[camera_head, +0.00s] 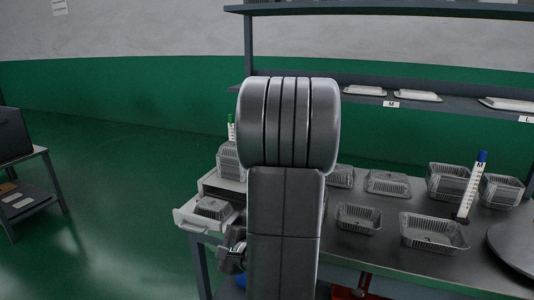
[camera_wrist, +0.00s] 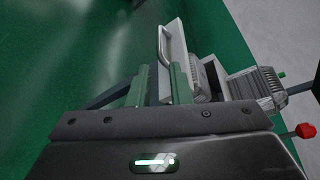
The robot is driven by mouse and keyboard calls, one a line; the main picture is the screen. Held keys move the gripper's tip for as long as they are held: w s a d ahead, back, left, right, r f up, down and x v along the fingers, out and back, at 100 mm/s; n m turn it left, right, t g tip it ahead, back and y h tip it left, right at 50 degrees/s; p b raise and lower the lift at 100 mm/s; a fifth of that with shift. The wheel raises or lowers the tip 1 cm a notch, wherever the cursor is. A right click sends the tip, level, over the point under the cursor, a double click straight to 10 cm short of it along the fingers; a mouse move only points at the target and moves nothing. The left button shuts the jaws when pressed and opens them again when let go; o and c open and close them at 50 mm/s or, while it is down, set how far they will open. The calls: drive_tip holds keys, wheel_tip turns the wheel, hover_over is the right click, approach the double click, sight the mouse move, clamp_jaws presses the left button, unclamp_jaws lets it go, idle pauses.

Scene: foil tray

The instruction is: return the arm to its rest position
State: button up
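My arm (camera_head: 285,210) stands upright in the middle of the head view and hides part of the workbench. My gripper (camera_wrist: 160,76) shows in the wrist view with its two green fingers apart and nothing visible held between them. Past the fingertips is the white front of a pulled-out drawer (camera_wrist: 172,45) with its handle. In the head view the drawer (camera_head: 184,222) stands open at the bench's left end, with a foil tray (camera_head: 213,208) inside. My gripper's fingers are hidden in the head view. Whether they touch the drawer front is unclear.
Several foil trays (camera_head: 432,232) stand on the bench (camera_head: 390,262), with a blue-topped size marker (camera_head: 471,188) labelled M. A shelf (camera_head: 370,100) behind holds white lids (camera_head: 415,96). A round dark plate (camera_head: 517,240) is at right. Green floor (camera_head: 120,190) at left is clear up to a side table (camera_head: 40,155).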

sight(197, 233)
drive_tip(key=x, duration=1)
drive_tip(key=shift+w+a, duration=0.2)
